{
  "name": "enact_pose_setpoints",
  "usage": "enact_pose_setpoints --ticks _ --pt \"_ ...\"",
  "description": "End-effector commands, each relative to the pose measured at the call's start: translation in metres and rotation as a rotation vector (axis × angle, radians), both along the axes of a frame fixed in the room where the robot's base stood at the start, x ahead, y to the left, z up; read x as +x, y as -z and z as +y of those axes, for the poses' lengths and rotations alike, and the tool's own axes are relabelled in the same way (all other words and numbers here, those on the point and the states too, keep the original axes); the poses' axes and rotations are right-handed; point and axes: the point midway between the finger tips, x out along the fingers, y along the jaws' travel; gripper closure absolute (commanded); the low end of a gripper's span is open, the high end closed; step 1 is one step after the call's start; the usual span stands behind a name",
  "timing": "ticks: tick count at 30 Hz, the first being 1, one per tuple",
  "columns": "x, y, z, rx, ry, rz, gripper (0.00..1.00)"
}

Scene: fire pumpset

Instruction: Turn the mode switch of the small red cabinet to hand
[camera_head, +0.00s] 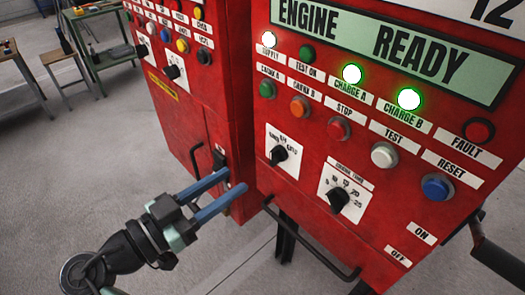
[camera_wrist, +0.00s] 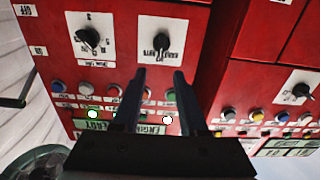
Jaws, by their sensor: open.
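Two red cabinets are in view, and I cannot tell for sure which is the small one. The nearer red cabinet (camera_head: 300,110) has an "ENGINE READY" display. Its mode switch (camera_head: 279,155) is a black knob on a white plate with small lettering; its setting is not clear. It also shows inverted in the wrist view (camera_wrist: 161,40). A second black knob (camera_head: 339,199) sits lower right. My gripper (camera_head: 236,180) is open and empty, left of and below the mode switch in the head view. In the wrist view its fingertips (camera_wrist: 160,73) lie just below the mode switch knob.
The other red cabinet (camera_head: 210,100) stands at left, with black knobs (camera_head: 172,71) and coloured buttons. Buttons and lamps surround the nearer switch, including an orange button (camera_head: 299,107). A black handle bar (camera_head: 310,243) runs along the lower front. Workbenches stand far left; grey floor is open.

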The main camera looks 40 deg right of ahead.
Motion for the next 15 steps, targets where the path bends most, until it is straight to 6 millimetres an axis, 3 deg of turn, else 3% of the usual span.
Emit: enact_pose_setpoints --ticks 9,15 --pt "0.009 -0.002 -0.067 0.002 0.002 0.001 0.57" --pt "0.013 -0.002 -0.093 0.001 0.001 0.001 0.57"
